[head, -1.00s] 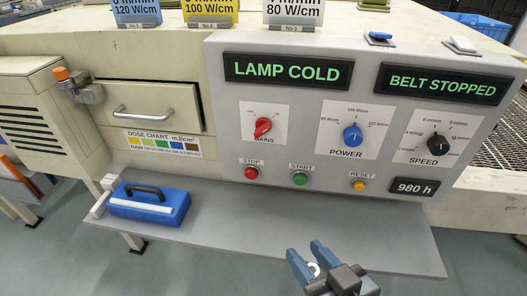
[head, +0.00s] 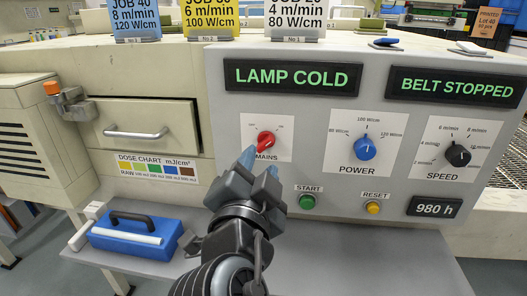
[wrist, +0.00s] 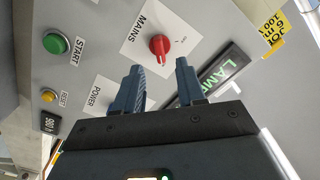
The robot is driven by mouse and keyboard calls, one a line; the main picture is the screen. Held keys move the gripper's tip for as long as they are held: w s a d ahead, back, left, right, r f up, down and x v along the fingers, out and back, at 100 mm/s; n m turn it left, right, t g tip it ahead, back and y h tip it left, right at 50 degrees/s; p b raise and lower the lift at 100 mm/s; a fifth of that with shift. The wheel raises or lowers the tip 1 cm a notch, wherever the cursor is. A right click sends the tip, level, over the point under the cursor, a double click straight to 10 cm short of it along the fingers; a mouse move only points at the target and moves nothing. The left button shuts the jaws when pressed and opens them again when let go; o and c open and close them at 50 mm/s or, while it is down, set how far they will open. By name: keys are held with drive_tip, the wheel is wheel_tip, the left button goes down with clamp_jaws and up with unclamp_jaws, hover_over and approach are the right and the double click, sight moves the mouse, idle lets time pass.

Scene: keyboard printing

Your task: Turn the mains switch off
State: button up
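The mains switch is a red rotary knob (head: 265,139) on a white plate at the left of the grey control panel (head: 330,205). In the head view its handle tilts, with one end toward the lower left. It also shows in the wrist view (wrist: 159,45), beyond the fingertips. My gripper (head: 259,168) is in front of the panel, just below the knob, with two blue-grey fingers apart. In the wrist view the open gripper (wrist: 156,72) has nothing between its fingers, and the knob appears ahead of the gap. Contact with the knob is not visible.
Blue power knob (head: 364,148) and black speed knob (head: 457,155) are to the right. A blue case (head: 135,236) lies on the shelf (head: 330,262). Displays read LAMP COLD and BELT STOPPED.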

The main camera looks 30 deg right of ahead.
sight(264, 147)
drive_tip(key=x, duration=0.6)
drive_tip(key=shift+s+p, duration=0.1)
drive_tip(key=shift+p, duration=0.3)
clamp_jaws()
